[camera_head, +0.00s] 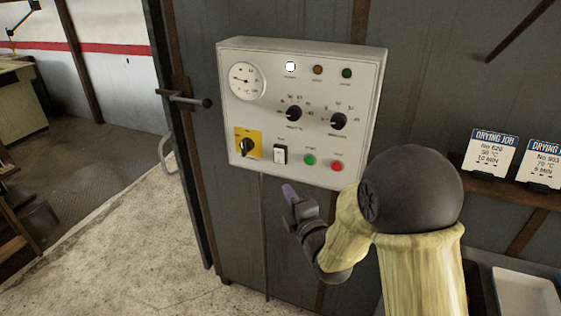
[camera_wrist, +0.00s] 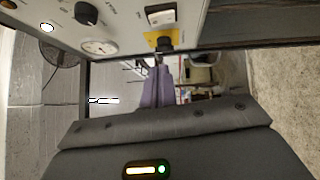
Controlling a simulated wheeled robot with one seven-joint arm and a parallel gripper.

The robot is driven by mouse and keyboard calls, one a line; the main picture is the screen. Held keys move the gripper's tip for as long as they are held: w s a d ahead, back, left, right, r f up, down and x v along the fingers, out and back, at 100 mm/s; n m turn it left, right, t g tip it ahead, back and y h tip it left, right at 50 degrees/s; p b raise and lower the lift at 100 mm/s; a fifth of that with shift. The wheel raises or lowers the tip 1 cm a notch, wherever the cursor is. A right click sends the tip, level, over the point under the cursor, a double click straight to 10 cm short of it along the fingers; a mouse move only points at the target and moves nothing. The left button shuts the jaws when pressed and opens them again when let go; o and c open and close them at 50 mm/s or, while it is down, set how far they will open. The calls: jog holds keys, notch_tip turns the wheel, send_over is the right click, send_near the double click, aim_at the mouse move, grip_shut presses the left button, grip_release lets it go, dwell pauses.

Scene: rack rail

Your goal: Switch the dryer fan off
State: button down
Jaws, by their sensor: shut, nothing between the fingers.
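A light grey control panel (camera_head: 300,110) is fixed on a dark wall. The small labels are too blurred to tell which is the fan's. My gripper (camera_head: 289,193), with purple fingers, is shut and empty, below the panel's lower edge and apart from it. In the wrist view the fingers (camera_wrist: 157,86) lie below the yellow plate (camera_wrist: 151,39) and the rocker (camera_wrist: 160,14).
The panel also has a round gauge (camera_head: 243,81), a lit white lamp (camera_head: 290,67) and two black dials. A door handle (camera_head: 190,99) projects to the left. Drying job cards (camera_head: 489,153) stand on a shelf at right, above a white tray (camera_head: 527,293).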

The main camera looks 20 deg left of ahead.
jog(key=p, duration=0.5)
send_near(275, 152)
jog(key=a, duration=0.4)
jog(key=w, duration=0.1)
jog(key=w+p, duration=0.2)
jog(key=shift+w+d+r, duration=0.1)
jog(key=shift+w+r, duration=0.05)
jog(key=shift+r, duration=0.15)
jog(key=shift+w, duration=0.5)
jog(key=shift+f, duration=0.1)
jog(key=shift+w+f+b, duration=0.1)
jog(key=shift+b, duration=0.2)
jog(key=shift+b, duration=0.35)
jog(key=shift+w, duration=0.1)
